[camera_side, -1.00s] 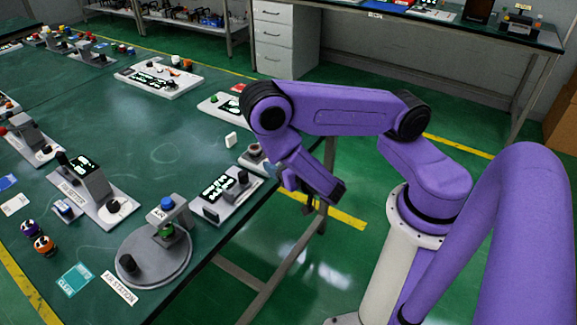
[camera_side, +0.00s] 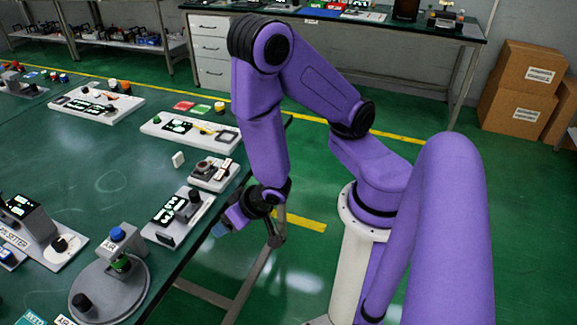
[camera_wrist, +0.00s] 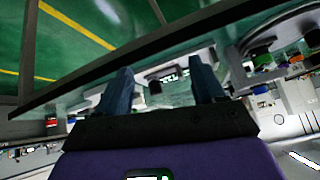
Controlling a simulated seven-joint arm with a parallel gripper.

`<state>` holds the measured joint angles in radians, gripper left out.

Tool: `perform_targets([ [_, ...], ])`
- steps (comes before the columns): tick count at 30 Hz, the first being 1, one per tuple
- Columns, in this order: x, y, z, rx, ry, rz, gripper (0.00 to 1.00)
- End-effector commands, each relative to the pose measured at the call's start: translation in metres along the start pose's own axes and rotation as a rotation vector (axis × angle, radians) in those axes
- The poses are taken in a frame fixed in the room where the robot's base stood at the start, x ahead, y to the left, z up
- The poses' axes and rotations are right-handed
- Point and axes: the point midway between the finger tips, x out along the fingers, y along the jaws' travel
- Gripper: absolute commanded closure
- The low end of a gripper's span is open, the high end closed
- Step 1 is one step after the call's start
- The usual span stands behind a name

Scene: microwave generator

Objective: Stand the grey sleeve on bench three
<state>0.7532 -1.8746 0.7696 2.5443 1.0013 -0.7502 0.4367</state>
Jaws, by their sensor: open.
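I cannot pick out the grey sleeve for certain in either view, and no bench marking that reads as three is legible. In the side view my gripper (camera_side: 222,228) hangs at the edge of the green bench (camera_side: 110,185), just right of a grey unit with a lit display and black knob (camera_side: 180,216). In the wrist view my gripper (camera_wrist: 160,66) shows two bluish fingers spread apart, with nothing visibly held between them. A blurred grey-white unit with a dark knob lies beyond the fingers.
A round grey station (camera_side: 112,290) with a blue-topped post stands at the front of the bench. A small tray with a round cup (camera_side: 208,170) sits near the bench edge behind my gripper. A white block (camera_side: 179,159) stands beside it. Open green floor lies right of the bench.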

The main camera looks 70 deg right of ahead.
Motion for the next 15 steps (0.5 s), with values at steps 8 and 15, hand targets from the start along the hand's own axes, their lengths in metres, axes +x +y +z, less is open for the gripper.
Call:
perform_targets([
  [8,-0.085,-0.062,0.035,-0.305,-0.414,-0.28,0.31],
  [15,-0.168,-0.049,0.035,-0.73,-0.591,-0.43,0.31],
])
